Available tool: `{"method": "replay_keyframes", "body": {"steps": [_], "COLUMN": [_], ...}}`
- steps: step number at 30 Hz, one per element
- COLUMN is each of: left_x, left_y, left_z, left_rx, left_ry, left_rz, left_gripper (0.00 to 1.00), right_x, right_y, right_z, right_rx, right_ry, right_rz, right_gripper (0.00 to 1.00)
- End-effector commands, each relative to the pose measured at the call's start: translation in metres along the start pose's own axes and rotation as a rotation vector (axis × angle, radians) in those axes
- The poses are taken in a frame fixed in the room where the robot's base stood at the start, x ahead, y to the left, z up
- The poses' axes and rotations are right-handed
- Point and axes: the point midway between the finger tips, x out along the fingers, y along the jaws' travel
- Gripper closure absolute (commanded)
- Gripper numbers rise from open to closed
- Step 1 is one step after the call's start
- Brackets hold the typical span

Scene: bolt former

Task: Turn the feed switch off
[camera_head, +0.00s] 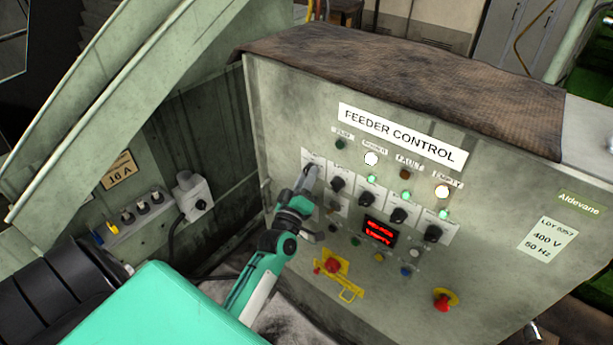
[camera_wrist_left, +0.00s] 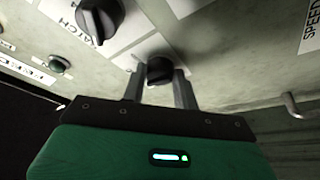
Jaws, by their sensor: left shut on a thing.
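The grey FEEDER CONTROL panel (camera_head: 280,120) carries a row of black rotary switches on white plates. My left gripper (camera_head: 309,179) is at the leftmost switch of that row. In the left wrist view, the fingers of my left gripper (camera_wrist_left: 160,88) are closed around a black knob (camera_wrist_left: 160,69), one finger on each side. The label of the held knob is not readable, so I cannot tell from its plate whether it is the feed switch. Its pointer direction is hidden by the fingers. My right gripper is not in view.
Another black knob (camera_wrist_left: 98,18), with a label ending in "ATCH", is close by. Lamps, a red display (camera_head: 379,231) and two red push buttons (camera_head: 333,265) (camera_head: 442,302) sit on the panel. A grey socket box (camera_head: 193,195) is on the left wall.

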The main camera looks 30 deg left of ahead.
Motion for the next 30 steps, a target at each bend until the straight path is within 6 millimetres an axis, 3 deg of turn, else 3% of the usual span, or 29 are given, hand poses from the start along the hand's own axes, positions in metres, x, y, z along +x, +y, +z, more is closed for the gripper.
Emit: {"method": "replay_keyframes", "body": {"steps": [8, 9, 12, 23, 30], "left_x": [0.0, 0.0, 0.0, -0.004, -0.038], "left_y": [0.0, 0.0, 0.0, -0.001, -0.004], "left_z": [-0.001, -0.001, 0.0, 0.001, 0.003], "left_rx": [0.0, 0.0, 0.0, 0.0, 0.0], "left_ry": [0.001, 0.001, 0.001, 0.0, -0.001], "left_rz": [0.0, 0.0, 0.0, 0.0, -0.002], "left_gripper": [0.93, 0.68, 0.49, 0.49, 0.49], "right_x": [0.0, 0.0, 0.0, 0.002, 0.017], "right_y": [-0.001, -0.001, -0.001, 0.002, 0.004], "right_z": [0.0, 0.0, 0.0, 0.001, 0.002], "right_rx": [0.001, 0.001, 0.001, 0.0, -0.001], "right_ry": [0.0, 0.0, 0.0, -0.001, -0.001], "right_rz": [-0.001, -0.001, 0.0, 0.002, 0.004], "right_gripper": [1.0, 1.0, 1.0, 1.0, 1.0]}}
